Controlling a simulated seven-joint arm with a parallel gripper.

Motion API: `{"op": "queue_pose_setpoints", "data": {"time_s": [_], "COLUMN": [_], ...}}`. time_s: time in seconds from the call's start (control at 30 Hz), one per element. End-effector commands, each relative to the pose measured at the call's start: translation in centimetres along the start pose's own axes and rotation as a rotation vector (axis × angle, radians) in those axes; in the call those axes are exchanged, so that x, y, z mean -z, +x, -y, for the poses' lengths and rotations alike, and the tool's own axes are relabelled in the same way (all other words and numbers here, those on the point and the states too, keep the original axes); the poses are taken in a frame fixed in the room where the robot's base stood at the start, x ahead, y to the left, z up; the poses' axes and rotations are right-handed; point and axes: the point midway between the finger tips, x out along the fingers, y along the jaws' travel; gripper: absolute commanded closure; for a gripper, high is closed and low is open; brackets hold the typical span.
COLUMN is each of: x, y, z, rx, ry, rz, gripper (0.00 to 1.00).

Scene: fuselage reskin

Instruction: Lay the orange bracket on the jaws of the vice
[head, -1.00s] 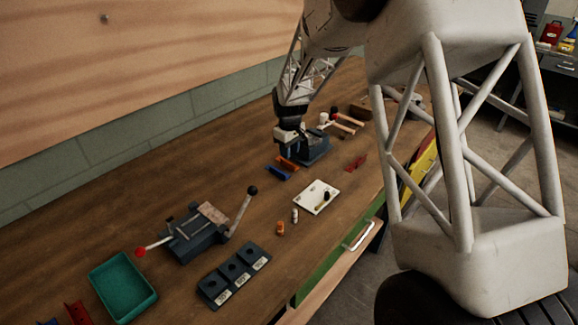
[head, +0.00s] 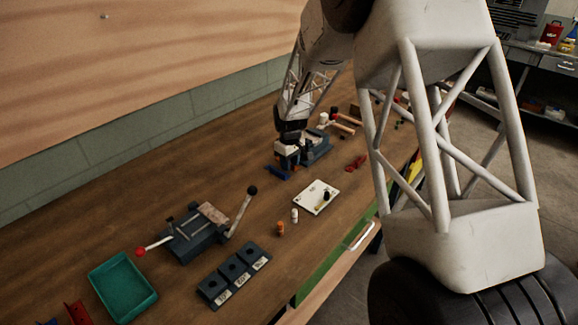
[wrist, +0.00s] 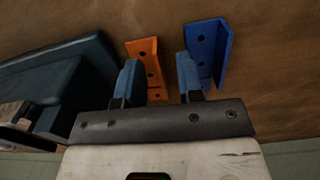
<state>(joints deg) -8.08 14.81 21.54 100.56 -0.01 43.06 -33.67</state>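The orange bracket (wrist: 152,50), an angle piece with holes, lies on the bench in the wrist view. My gripper (wrist: 158,76) is open, its blue-tipped fingers apart, with the bracket's near part between them. I cannot tell whether either finger touches it. In the head view my gripper (head: 287,165) is low over the bench and hides the orange bracket. The blue-grey vice (head: 318,148) stands just right of my gripper; a dark blue-grey body I take for it shows at left in the wrist view (wrist: 65,85).
A blue bracket (wrist: 212,45) lies close beside the right finger. A white board (head: 313,193) and red part (head: 356,162) lie to the right. A levered fixture (head: 190,240), green tray (head: 120,285) and dark block row (head: 232,275) are nearer. Open bench lies left of my gripper.

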Motion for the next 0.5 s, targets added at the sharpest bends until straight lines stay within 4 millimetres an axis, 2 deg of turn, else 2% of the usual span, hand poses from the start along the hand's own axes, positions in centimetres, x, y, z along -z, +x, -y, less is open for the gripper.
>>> {"op": "queue_pose_setpoints", "data": {"time_s": [0.47, 0.5], "x": [-0.01, -0.01], "y": [-0.01, -0.01], "z": [0.00, 0.00], "rx": [0.000, 0.000], "ry": [0.000, 0.000], "rz": [0.000, 0.000], "gripper": [0.66, 0.69]}}
